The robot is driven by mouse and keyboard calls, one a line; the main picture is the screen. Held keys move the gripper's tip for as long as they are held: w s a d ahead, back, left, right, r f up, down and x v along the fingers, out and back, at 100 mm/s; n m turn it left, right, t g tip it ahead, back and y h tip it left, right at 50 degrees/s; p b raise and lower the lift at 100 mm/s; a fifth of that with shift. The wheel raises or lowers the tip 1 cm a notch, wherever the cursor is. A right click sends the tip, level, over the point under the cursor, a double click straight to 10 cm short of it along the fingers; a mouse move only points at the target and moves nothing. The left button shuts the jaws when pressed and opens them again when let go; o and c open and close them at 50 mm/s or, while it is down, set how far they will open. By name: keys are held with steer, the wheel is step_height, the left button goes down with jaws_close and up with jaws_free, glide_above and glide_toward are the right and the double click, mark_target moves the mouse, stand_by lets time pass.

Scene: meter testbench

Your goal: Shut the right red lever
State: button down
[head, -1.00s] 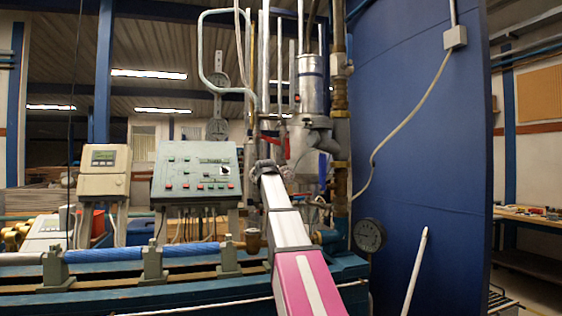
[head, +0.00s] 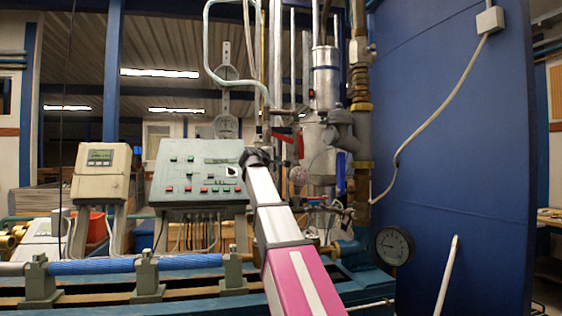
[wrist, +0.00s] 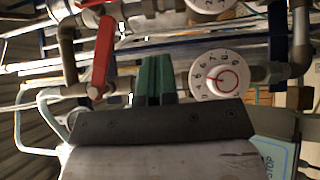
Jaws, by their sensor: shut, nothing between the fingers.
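Two red levers show in the head view on the pipework behind my gripper. The right red lever (head: 300,145) stands roughly upright, and the left red lever (head: 281,136) lies closer to level. In the wrist view a long red lever (wrist: 102,55) runs up and down, left of my green fingers; I cannot tell which of the two it is. Part of another red piece (wrist: 93,2) shows at the top edge. My gripper (head: 256,156) is just left of and below the levers in the head view. Its fingers (wrist: 154,62) are shut, empty and apart from the lever.
A white numbered dial (wrist: 220,76) is close to the right of my fingers. A control console (head: 199,172) and a meter box (head: 101,172) stand at left. A pressure gauge (head: 393,246) and a blue panel (head: 455,150) are at right. Pipes crowd the area around the levers.

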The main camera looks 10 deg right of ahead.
steer(key=w+d, duration=0.2)
steer(key=d, duration=0.1)
steer(key=w+d, duration=0.1)
steer(key=d, duration=0.2)
steer(key=w+d, duration=0.2)
steer(key=d, duration=0.1)
steer(key=shift+w+d+r, duration=0.15)
steer(key=shift+w+d, duration=0.2)
steer(key=shift+d, duration=0.05)
steer(key=shift+d+n, duration=0.4)
steer(key=shift+d, duration=0.05)
steer(key=d+r+n+t+h, duration=0.1)
steer(key=d+r+n+t, duration=0.3)
steer(key=d, duration=0.8)
steer(key=shift+r+n+h, duration=0.15)
steer(key=shift+n+h, duration=0.15)
steer(key=shift+n, duration=0.1)
stand_by(0.6)
steer(key=shift+d, duration=0.1)
stand_by(0.4)
